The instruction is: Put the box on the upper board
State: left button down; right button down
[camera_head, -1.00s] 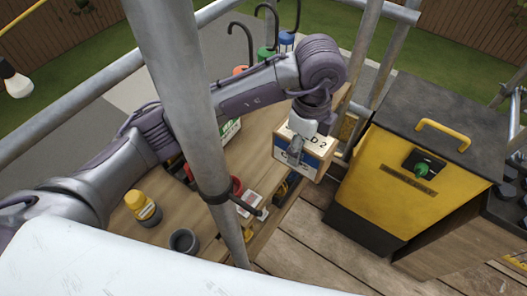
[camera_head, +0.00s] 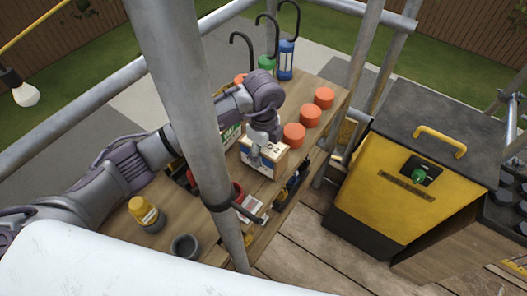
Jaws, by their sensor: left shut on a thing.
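My left gripper (camera_head: 262,141) is shut on the box (camera_head: 264,156), a small carton with a white upper part, dark print and a blue band. The box is above or on the wooden upper board (camera_head: 208,222), around its middle; I cannot tell whether it touches the board. The gripper covers part of the box's near face. My right gripper is not in view.
Orange round pieces (camera_head: 310,115) stand on the board beyond the box. A yellow-capped bottle (camera_head: 146,213) and a grey cup (camera_head: 184,245) stand at its near end. A scaffold pole (camera_head: 188,100) rises in front. A yellow and black cabinet (camera_head: 400,175) stands right.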

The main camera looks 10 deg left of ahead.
pick_arm(q)
jog(key=shift+f, duration=0.65)
jog(key=shift+f, duration=0.2)
jog(key=shift+c, duration=1.1)
grip_release()
jog(key=shift+r, duration=0.1)
